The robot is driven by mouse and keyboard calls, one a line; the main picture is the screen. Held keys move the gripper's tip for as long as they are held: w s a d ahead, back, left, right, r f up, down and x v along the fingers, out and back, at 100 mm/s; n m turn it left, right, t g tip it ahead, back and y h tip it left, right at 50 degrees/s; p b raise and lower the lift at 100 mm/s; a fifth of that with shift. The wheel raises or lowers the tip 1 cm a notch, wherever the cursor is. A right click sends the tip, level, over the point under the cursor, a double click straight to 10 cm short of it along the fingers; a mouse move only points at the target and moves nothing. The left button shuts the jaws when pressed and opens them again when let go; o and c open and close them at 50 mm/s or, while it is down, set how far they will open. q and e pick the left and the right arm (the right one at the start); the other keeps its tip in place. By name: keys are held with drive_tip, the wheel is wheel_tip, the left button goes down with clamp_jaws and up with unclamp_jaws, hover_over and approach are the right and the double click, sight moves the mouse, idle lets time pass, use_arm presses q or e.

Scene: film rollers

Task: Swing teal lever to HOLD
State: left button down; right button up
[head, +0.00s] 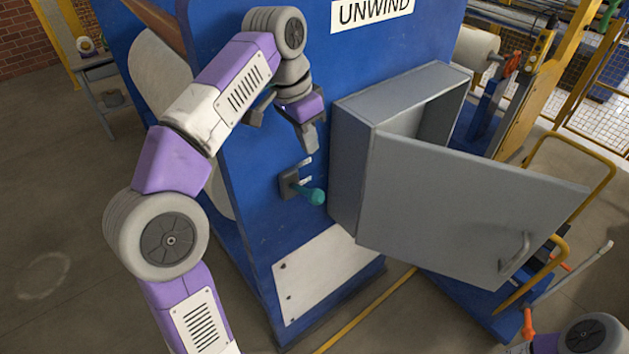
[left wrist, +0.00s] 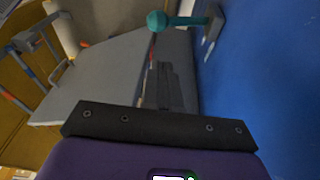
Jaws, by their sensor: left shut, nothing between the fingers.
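The teal lever (head: 314,195) sticks out from a dark mount (head: 289,184) on the blue machine panel, its round knob pointing right and toward me. Small white labels (head: 306,162) sit beside the mount, their text too small to read. My left gripper (head: 310,142) is shut and empty, in front of the panel above the lever and apart from it. In the left wrist view the lever's teal knob (left wrist: 157,20) shows at the top, beyond the shut fingers (left wrist: 165,85). My right gripper is out of view.
A grey cabinet (head: 345,170) on the panel stands close right of the lever, its door (head: 460,205) swung open toward me. A white plate (head: 310,277) lies below the lever. An UNWIND sign (head: 372,12) is above. The panel left of the lever is clear.

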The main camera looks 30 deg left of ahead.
use_arm(q)
drive_tip(key=b, duration=0.2)
hover_over(307, 192)
drive_tip(key=d, duration=0.2)
drive_tip(key=x, duration=0.3)
drive_tip(key=s+a+x, duration=0.1)
drive_tip(key=x, duration=0.5)
drive_tip(key=shift+s+a+f, duration=0.2)
drive_tip(key=shift+s+f, duration=0.05)
drive_tip(key=shift+s, duration=0.05)
drive_tip(key=shift+s+f, duration=0.15)
drive_tip(key=shift+f, duration=0.35)
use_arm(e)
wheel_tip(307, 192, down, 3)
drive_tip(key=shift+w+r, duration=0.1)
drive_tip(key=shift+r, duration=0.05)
use_arm(q)
drive_tip(key=shift+d, duration=0.1)
